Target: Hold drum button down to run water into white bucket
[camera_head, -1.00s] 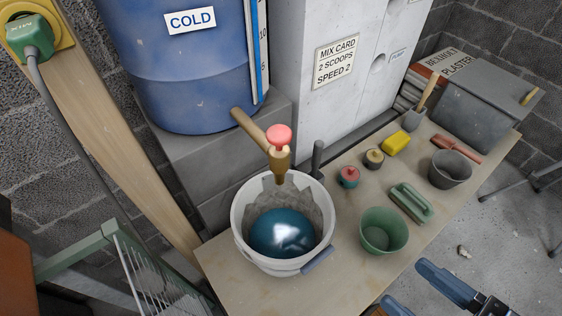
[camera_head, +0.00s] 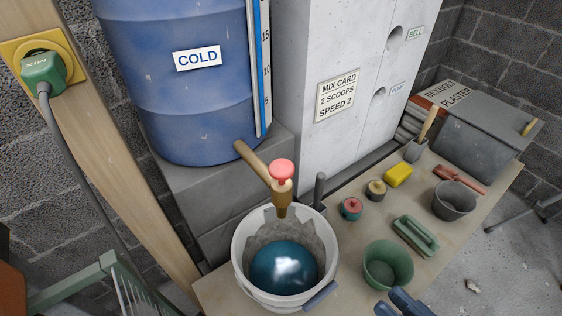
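The drum button (camera_head: 282,172) is a red knob on top of a brass tap (camera_head: 282,197), which comes off the blue drum (camera_head: 185,90) labelled COLD. The button looks raised, and nothing touches it. The white bucket (camera_head: 240,252) stands on the bench under the tap spout. Inside it are a jagged grey crust and a glossy dark blue rounded surface; I cannot tell whether this is water. No stream shows at the spout. My gripper (camera_head: 402,306) shows only as blue finger parts at the bottom edge, right of the bucket and apart from the button. Its opening is cut off.
A dark upright handle (camera_head: 319,190) stands close right of the tap.

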